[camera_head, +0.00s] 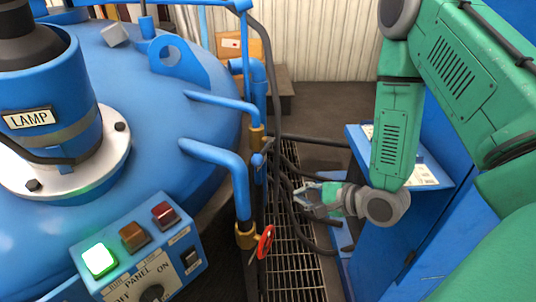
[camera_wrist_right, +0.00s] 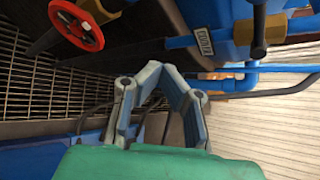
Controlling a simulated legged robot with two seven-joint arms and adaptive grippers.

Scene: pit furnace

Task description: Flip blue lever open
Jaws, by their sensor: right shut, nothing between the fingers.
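A small blue handle (camera_head: 258,160), which looks like the blue lever, sits on the vertical piping beside the blue tank, below a brass fitting (camera_head: 256,137). Its exact position is hard to tell at this size. My right gripper (camera_head: 301,196) is to the right of the piping and lower in the picture, over the floor grating, apart from the handle. In the right wrist view its fingers (camera_wrist_right: 162,68) are closed together with nothing held. I cannot pick out the lever clearly there. My left gripper is out of view.
A red handwheel (camera_head: 265,242) stands on the nearer pipe; it also shows in the right wrist view (camera_wrist_right: 76,25). A control panel (camera_head: 140,260) with a lit green button is at lower left. Dark hoses (camera_head: 285,185) hang near my right gripper. A blue cabinet (camera_head: 385,240) stands at right.

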